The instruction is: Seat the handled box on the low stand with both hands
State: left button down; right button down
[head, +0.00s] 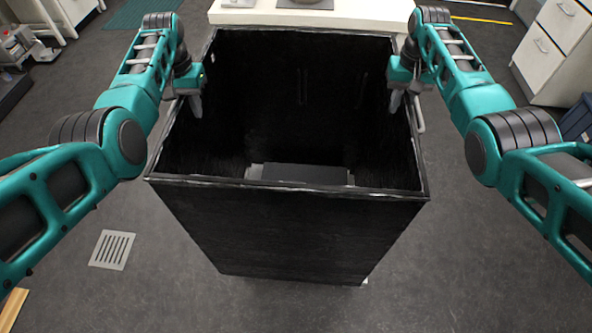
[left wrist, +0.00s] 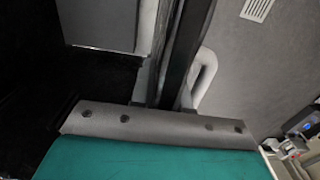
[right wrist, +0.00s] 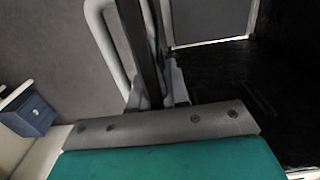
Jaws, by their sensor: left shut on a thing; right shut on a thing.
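The handled box (head: 290,235) is a large black open-topped box in the middle of the head view. A pale handle (left wrist: 205,78) shows outside its wall in the left wrist view; another (right wrist: 108,35) shows in the right wrist view. My left gripper (head: 187,92) is shut on the box's left side at the rim, one finger inside the wall. My right gripper (head: 405,92) is shut on the right side the same way. A grey panel with pale edges (head: 300,174) shows inside at the bottom; I cannot tell whether it is the low stand. Contact underneath is hidden.
A white bench (head: 310,17) stands just behind the box. A floor grate (head: 112,250) lies at the left. The grey floor around the box's front is clear.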

dwell(0.8)
pick_arm(q)
jog(key=shift+w+r, duration=0.15)
jog(key=shift+r, duration=0.05)
pick_arm(e)
jog(key=shift+w+r, duration=0.15)
jog(key=shift+r, duration=0.05)
